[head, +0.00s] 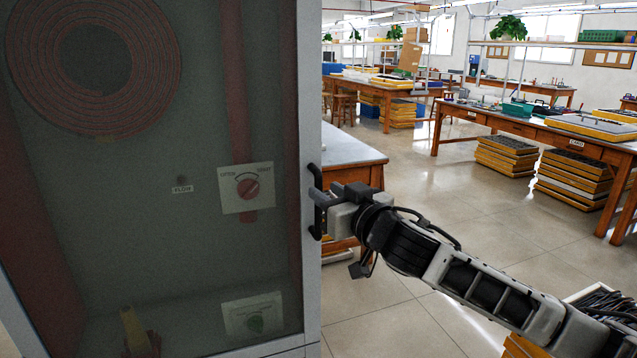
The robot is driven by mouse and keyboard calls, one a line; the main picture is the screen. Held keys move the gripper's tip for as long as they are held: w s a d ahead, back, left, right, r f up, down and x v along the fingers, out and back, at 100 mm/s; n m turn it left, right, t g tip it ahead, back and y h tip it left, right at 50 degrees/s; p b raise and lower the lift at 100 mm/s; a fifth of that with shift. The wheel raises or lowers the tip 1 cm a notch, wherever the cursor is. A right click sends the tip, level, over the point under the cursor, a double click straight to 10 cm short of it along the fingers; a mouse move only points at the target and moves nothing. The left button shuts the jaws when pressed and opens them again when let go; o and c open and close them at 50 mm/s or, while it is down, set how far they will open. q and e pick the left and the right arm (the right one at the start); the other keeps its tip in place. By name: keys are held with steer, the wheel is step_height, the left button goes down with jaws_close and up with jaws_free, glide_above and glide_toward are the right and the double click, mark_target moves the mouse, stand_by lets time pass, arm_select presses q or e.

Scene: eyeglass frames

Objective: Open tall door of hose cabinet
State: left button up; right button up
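The hose cabinet's tall door (308,75) fills the left half of the head view. It has a pale frame and a dark see-through pane, and it looks closed. A coiled red hose (95,60) shows behind the pane. A black bar handle (316,205) stands on the door's right edge. My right gripper (322,198) is at the handle, its fingers reaching to it from the right. The fingertips overlap the handle, so I cannot tell whether they are closed around it. My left gripper is not in view.
Inside the cabinet are a dial plate (246,188) and a lower plate (253,315). A workbench (350,150) stands just behind the door's right edge. A crate of dark cables (600,300) is at the lower right. Open tiled floor (440,200) lies to the right.

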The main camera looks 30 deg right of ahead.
mark_target(320, 189)
steer(key=shift+w+p, duration=0.35)
steer(key=shift+w, duration=1.65)
steer(key=shift+c, duration=0.2)
jaws_close()
